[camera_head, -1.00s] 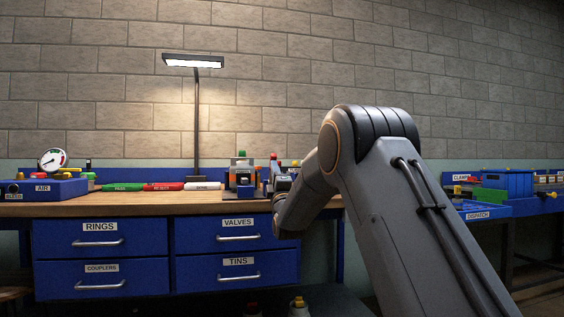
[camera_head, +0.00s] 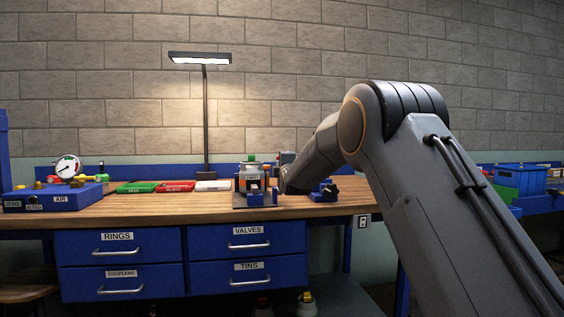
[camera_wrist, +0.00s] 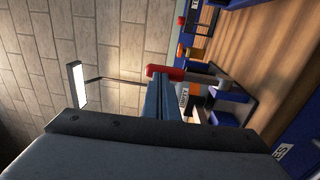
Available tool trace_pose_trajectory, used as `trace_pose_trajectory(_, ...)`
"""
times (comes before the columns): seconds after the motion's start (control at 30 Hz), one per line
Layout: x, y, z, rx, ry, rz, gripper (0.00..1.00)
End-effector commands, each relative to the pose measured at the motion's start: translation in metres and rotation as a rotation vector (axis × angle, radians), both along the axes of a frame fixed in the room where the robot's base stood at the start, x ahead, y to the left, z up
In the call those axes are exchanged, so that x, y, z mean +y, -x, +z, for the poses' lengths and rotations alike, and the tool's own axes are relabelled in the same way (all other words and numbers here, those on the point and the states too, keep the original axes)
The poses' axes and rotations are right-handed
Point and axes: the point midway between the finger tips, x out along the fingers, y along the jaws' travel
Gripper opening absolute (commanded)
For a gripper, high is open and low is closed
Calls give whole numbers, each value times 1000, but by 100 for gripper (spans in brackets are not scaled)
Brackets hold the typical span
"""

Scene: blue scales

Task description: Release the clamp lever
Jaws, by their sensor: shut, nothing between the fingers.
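The clamp lever shows in the wrist view as a red grip (camera_wrist: 164,72) on a grey metal rod. It lies just beyond the tips of my gripper (camera_wrist: 158,84), whose dark blue fingers are shut together and empty. I cannot tell whether the fingertips touch the red grip. Behind the fingers, the clamp fixture (camera_wrist: 222,98) is partly hidden, with an orange and white labelled part. In the head view the fixture (camera_head: 250,184) stands near the bench's front edge, and my gripper (camera_head: 284,184) is just right of it, mostly hidden by my arm. The lever is not clear there.
The fixture stands on a wooden bench (camera_head: 130,210) with blue drawers below. A lamp (camera_head: 205,120) rises behind green, red and white trays (camera_head: 174,187). A blue gauge box (camera_head: 52,196) is at left. A small blue device (camera_head: 324,190) sits right of my gripper.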

Motion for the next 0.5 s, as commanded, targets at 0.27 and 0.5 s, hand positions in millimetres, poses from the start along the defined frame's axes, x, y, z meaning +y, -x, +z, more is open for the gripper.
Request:
trace_pose_trajectory(0.27, -10, -5, 6, -6, -1, -11, 0)
trace_pose_trajectory(0.5, -11, -6, 7, -10, -2, -13, 0)
